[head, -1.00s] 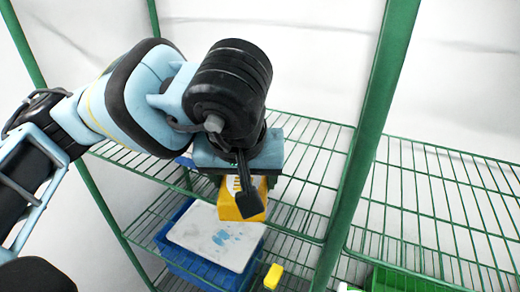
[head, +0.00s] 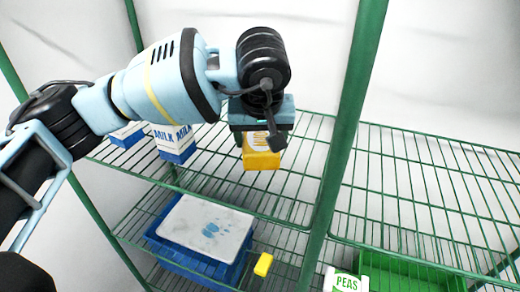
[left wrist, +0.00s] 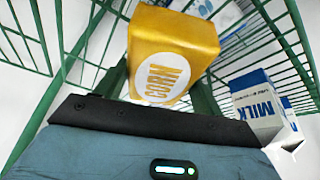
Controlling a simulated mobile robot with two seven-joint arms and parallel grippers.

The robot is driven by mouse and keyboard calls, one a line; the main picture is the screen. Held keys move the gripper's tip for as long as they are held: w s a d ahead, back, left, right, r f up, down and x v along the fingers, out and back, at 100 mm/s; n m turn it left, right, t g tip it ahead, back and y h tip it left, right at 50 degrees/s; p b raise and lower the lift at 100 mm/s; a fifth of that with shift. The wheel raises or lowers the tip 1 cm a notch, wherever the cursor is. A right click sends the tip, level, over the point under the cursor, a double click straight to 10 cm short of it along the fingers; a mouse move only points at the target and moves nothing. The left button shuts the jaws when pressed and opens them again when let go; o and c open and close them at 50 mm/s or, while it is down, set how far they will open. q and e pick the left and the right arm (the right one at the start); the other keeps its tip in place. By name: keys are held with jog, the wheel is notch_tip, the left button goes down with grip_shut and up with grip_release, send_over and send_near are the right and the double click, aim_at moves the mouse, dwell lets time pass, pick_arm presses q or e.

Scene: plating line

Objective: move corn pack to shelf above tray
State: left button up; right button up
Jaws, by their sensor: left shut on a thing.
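The yellow corn pack (head: 262,159) is in my left gripper (head: 266,137), at the level of the upper green wire shelf (head: 315,165) in the head view. In the left wrist view the corn pack (left wrist: 172,55) shows its CORN label, and my left gripper (left wrist: 150,130) is shut on it. I cannot tell whether the pack touches the shelf. The tray (head: 205,228), white with blue marks, lies on a blue crate on the shelf below. My right gripper is not in view.
Blue and white milk cartons (head: 177,142) stand on the upper shelf, left of the pack. A small yellow item (head: 263,264) lies beside the blue crate (head: 190,264). A peas pack (head: 345,281) and green crate (head: 410,272) are lower right. A green post (head: 350,120) rises right of my gripper.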

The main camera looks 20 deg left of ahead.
pick_arm(q)
jog(key=shift+f, duration=1.65)
jog(key=shift+f, duration=0.15)
jog(key=o, duration=1.3)
jog(key=shift+s, duration=0.1)
jog(key=v, duration=1.2)
